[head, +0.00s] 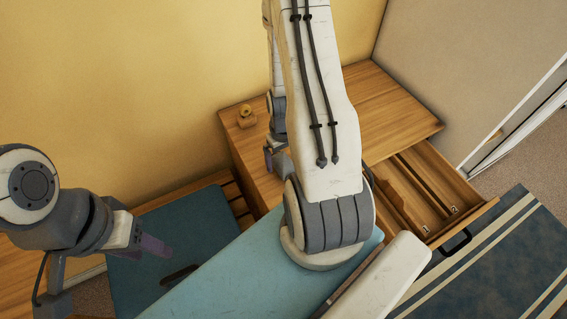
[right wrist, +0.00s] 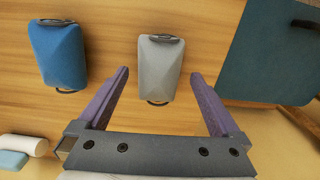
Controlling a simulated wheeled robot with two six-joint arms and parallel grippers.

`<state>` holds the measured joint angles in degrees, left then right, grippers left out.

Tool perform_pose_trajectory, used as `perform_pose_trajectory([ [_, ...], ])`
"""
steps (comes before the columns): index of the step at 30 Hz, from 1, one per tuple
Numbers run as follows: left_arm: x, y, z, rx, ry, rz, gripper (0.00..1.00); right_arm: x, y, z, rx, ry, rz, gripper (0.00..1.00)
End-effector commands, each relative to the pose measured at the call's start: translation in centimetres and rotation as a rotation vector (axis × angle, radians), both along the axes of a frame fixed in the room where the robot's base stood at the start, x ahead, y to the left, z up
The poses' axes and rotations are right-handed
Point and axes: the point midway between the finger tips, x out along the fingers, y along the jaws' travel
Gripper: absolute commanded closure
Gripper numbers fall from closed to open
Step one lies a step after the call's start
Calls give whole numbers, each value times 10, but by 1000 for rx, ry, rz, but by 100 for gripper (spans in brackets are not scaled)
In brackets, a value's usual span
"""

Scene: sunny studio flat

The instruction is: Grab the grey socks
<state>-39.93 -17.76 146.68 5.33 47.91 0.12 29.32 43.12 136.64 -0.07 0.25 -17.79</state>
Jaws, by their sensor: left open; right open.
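The grey socks (right wrist: 160,68), a folded bundle with dark bands at both ends, lie on a wooden surface in the right wrist view. My right gripper (right wrist: 160,75) is open, its purple fingers spread to the left and right of the bundle's near end. I cannot tell its height above the socks. My left gripper (head: 150,245) is open and empty at the left, over a teal panel, far from the socks.
Blue socks (right wrist: 57,53) lie left of the grey ones. White (right wrist: 22,144) and light blue (right wrist: 12,160) items sit lower left. A teal panel (right wrist: 268,50) is at right. A wooden dresser (head: 390,105) has an open, divided drawer (head: 480,212); a small yellowish object (head: 246,116) stands on top.

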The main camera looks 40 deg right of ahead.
Motion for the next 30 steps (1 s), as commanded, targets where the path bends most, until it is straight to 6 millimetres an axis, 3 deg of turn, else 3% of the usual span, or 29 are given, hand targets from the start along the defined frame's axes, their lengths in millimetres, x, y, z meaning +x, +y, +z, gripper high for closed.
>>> perform_pose_trajectory([
  [6, 0, 0, 7, 0, 0, 0, 50, -1, -1, -23, 1, 2, 1, 0],
  [16, 0, 0, 7, 0, 0, 0, 50, -1, -1, -29, 0, 0, 1, 0],
  [23, 0, 0, 7, 0, 0, 0, 50, -1, -1, -28, 0, 0, 1, 87],
  [30, 0, 0, 7, 0, 0, 0, 50, -1, -1, -28, 0, 0, 1, 87],
])
